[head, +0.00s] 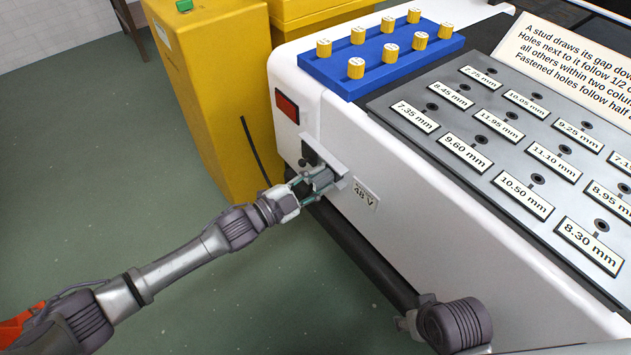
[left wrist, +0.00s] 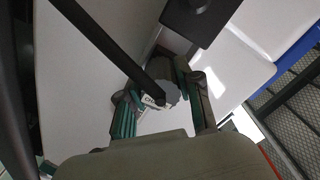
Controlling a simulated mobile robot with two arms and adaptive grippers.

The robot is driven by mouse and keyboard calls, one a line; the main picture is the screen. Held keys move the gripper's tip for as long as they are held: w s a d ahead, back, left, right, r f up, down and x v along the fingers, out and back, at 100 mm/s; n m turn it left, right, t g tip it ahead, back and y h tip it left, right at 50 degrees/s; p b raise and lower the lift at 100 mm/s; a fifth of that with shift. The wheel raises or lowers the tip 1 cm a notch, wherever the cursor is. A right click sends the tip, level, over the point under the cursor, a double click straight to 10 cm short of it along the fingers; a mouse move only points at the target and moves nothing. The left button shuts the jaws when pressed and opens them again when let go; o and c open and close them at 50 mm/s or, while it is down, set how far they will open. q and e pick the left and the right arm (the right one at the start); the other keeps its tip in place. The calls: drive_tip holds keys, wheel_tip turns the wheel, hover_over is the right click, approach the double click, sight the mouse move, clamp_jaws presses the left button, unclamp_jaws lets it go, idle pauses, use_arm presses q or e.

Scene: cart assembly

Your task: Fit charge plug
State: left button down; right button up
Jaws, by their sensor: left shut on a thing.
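My left gripper (head: 308,187) is at the white cart's side and is shut on the grey charge plug (head: 323,180). In the left wrist view the plug (left wrist: 172,93) is between the two fingers, with a partly readable label and a black cable running off to the upper left. The charge inlet bracket (head: 326,157) sits on the cart's side panel above a "48 V" label (head: 365,195). The plug is right at the bracket. The inlet opening is hidden, so I cannot tell whether the plug is seated.
A yellow cabinet (head: 212,95) stands left of the cart, with the black cable (head: 254,150) in front of it. On the cart top are a blue tray (head: 400,82) of yellow pegs and a grey plate of labelled holes (head: 480,115). The green floor at left is clear.

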idle(0.3)
use_arm(q)
drive_tip(key=c, duration=0.9)
unclamp_jaws()
drive_tip(key=shift+d, duration=0.1)
drive_tip(key=shift+o, duration=1)
drive_tip(key=v, duration=1.2)
